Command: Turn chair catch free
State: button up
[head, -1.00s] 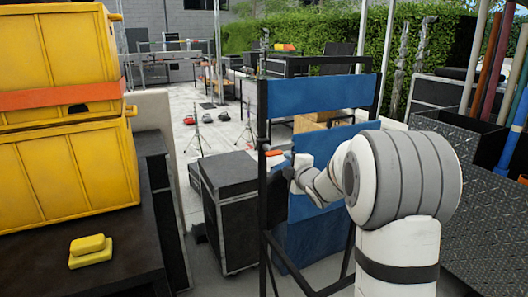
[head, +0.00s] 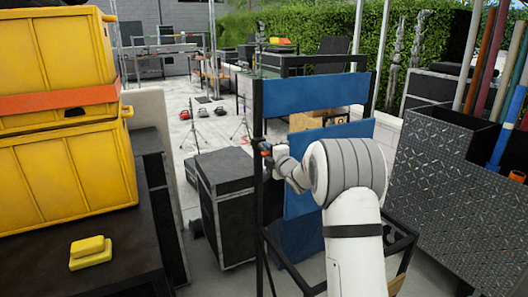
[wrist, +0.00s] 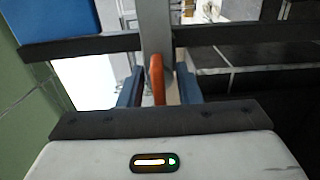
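The folding chair (head: 314,92) stands upright with blue fabric panels on a black frame. Its orange catch (wrist: 156,78) sits on a frame post and shows as an upright lever in the wrist view. The fingers are apart, with narrow gaps seen beside the lever. Whether either finger touches it, I cannot tell. In the head view my arm hides part of the chair's lower panel.
A black wheeled case (head: 226,200) stands just left of the chair. Yellow crates (head: 62,170) sit on a dark surface at the left, with yellow blocks (head: 90,252) in front. A diamond-plate bin (head: 445,185) holding poles stands at the right.

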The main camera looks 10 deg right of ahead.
jog(key=shift+c, duration=0.2)
grip_shut()
